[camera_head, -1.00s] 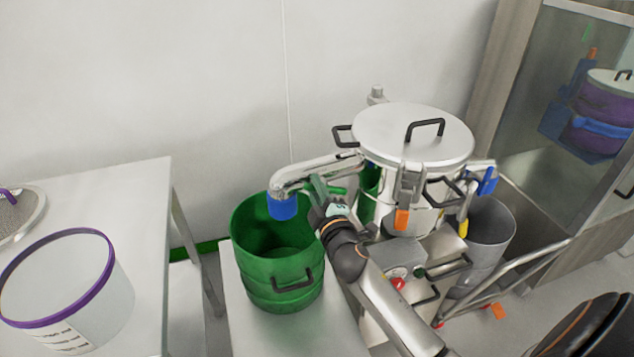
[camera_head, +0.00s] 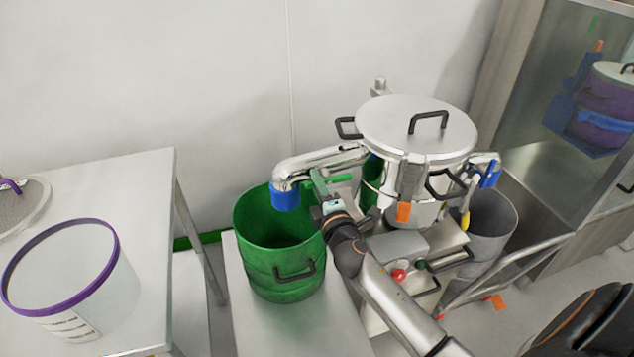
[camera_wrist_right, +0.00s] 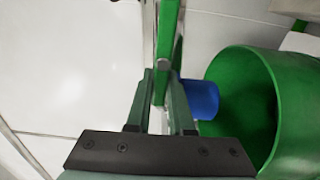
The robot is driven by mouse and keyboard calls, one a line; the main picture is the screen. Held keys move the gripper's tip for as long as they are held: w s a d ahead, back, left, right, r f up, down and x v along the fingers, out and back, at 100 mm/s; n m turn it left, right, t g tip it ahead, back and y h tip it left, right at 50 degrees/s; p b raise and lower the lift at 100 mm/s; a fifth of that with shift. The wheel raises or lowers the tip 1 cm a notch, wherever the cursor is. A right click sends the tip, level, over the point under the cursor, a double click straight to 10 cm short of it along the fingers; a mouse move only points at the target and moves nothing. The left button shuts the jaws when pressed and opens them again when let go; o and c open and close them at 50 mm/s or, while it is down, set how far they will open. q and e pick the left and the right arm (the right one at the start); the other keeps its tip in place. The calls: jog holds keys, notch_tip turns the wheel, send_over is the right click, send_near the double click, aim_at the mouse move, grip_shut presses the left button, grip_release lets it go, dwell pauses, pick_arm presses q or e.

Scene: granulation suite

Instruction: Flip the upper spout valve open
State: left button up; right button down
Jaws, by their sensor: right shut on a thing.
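The upper spout is a bent steel pipe (camera_head: 318,161) on the left side of the lidded steel vessel (camera_head: 416,130). Its blue end (camera_head: 285,197) hangs over the mouth of an open green drum (camera_head: 278,262). A green valve lever (camera_head: 341,178) sits beside the pipe; in the right wrist view it is a green bar (camera_wrist_right: 167,45). My right gripper (camera_head: 319,190) is at the lever. In the wrist view its fingers (camera_wrist_right: 163,92) are closed on the bar, which passes between them. The blue end also shows there (camera_wrist_right: 200,98). The lever's pivot is partly hidden. My left gripper is out of view.
A white table (camera_head: 140,200) at left holds a clear purple-rimmed tub (camera_head: 75,290). A grey bin (camera_head: 490,232) stands right of the vessel, under a second spout with a blue part (camera_head: 490,175). A control box with a red button (camera_head: 398,275) is close to my right forearm.

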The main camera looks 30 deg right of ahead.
jog(key=c, duration=0.8)
grip_release()
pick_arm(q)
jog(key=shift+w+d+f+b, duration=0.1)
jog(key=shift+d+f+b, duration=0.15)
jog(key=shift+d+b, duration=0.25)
pick_arm(e)
jog(key=v, duration=1.2)
jog(key=shift+s, duration=0.3)
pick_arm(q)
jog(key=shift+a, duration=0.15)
pick_arm(e)
jog(key=shift+f, duration=0.1)
pick_arm(q)
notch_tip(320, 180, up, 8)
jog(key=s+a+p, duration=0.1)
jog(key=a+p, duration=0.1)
jog(key=p, duration=0.8)
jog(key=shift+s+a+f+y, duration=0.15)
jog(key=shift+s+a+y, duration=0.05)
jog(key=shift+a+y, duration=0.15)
pick_arm(e)
jog(key=s+a+f+m+g+y, duration=0.6)
jog(key=s+a+f+m+g, duration=0.2)
jog(key=s+a+f+m, duration=0.4)
jog(key=s+f+m, duration=0.1)
jog(key=s+f, duration=0.1)
jog(key=s, duration=0.1)
jog(key=shift+s+f+y, duration=0.35)
jog(key=shift+y, duration=0.05)
